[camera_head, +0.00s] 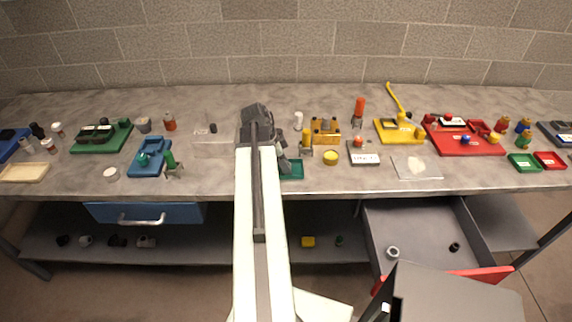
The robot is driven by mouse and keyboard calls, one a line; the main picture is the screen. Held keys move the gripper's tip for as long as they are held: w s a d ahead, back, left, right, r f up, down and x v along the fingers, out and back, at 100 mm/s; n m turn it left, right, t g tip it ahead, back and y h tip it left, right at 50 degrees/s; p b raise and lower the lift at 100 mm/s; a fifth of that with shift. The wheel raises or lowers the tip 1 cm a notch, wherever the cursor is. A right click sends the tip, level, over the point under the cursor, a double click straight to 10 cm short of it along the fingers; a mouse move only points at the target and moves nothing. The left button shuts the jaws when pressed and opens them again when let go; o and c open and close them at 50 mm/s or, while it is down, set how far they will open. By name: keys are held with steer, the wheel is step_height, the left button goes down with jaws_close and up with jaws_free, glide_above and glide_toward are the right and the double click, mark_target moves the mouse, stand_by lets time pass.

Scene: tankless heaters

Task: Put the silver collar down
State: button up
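My gripper (284,165) is small and dark at the end of my arm, over the front edge of the workbench by a dark green tray (297,172). My arm partly hides it. I cannot tell if its fingers are open or shut, or if it holds anything. A small silver-white ring (393,252) lies in the open grey drawer (420,225) at the lower right. It looks like a collar, but I cannot tell if it is the silver collar. No other silver collar is clear to me.
Beside the tray stand a yellow-topped cylinder (307,143) and a yellow round piece (331,158). A blue tray (150,157) and clear box (213,143) are left. A red tray (466,139) is right. A blue drawer (146,213) is below. Some bare benchtop shows at front.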

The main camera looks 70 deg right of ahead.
steer(key=p+v, duration=1.1)
steer(key=v, duration=0.1)
steer(key=shift+w, duration=0.15)
steer(key=w+a+f+n+t, duration=0.1)
steer(key=w+a+n+t, duration=0.1)
steer(key=w+a+n, duration=2)
steer(key=a, duration=0.8)
steer(key=w+a+n+t+y, duration=0.1)
steer(key=w+a+n, duration=0.3)
steer(key=a, duration=0.8)
steer(key=w+a+n+y, duration=0.1)
steer(key=w+a+n, duration=0.2)
steer(key=a, duration=0.9)
steer(key=shift+w+a+f+n+t, duration=0.2)
steer(key=shift+w+f+n+t, duration=0.15)
steer(key=shift+w, duration=0.4)
